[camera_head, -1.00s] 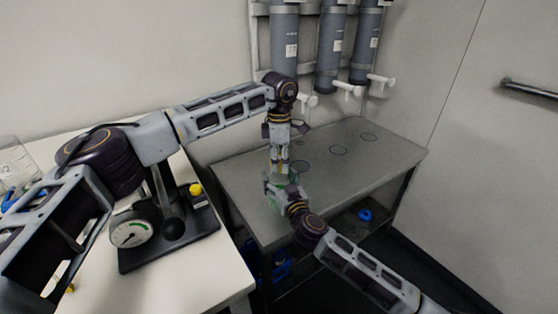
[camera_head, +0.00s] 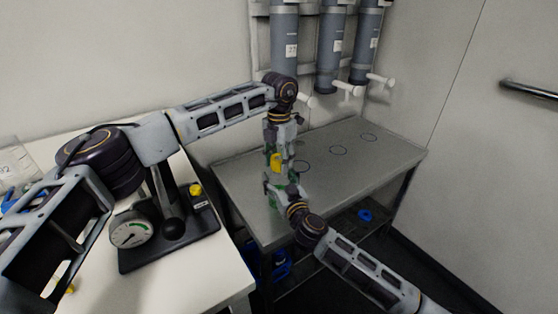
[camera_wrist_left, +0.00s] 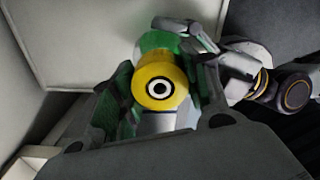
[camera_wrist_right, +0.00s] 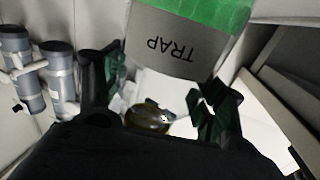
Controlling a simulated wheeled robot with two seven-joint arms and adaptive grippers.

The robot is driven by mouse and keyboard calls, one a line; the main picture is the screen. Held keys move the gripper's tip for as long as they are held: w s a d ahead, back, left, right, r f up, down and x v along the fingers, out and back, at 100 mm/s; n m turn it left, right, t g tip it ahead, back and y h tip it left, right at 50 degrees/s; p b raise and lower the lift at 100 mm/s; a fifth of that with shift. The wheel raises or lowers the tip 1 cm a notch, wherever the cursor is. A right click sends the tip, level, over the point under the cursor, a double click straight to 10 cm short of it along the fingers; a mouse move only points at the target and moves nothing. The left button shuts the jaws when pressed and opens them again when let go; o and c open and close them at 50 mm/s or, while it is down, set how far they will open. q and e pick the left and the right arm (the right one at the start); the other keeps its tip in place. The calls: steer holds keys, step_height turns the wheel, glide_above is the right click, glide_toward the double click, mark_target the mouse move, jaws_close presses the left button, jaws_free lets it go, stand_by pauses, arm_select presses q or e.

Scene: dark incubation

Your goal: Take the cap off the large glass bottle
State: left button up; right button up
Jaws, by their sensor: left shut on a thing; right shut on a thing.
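The large glass bottle (camera_wrist_right: 185,45) has a "TRAP" label and green contents. It looks upside down in the right wrist view because of the camera's angle. My right gripper (camera_wrist_right: 155,95) is shut on it over the metal table. The yellow cap (camera_head: 276,163) is between the fingers of my left gripper (camera_head: 277,155), which comes down from above and is shut on it. Whether cap and bottle still touch cannot be told.
The metal table (camera_head: 235,190) bears several printed circles; its right part is clear. Grey cylinders with white taps (camera_head: 333,50) hang on the wall behind. On the white bench (camera_head: 200,280) stand a dark device with a gauge (camera_head: 130,233) and a glass vessel (camera_head: 12,165).

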arm_select(q)
steer(key=n, duration=0.9)
steer(key=shift+n, duration=0.4)
steer(key=n, duration=0.4)
steer(key=shift+r+n, duration=0.1)
steer(key=shift+n, duration=0.2)
steer(key=n, duration=0.4)
steer(key=shift+r, duration=1.2)
stand_by(0.7)
steer(key=shift+r, duration=1.9)
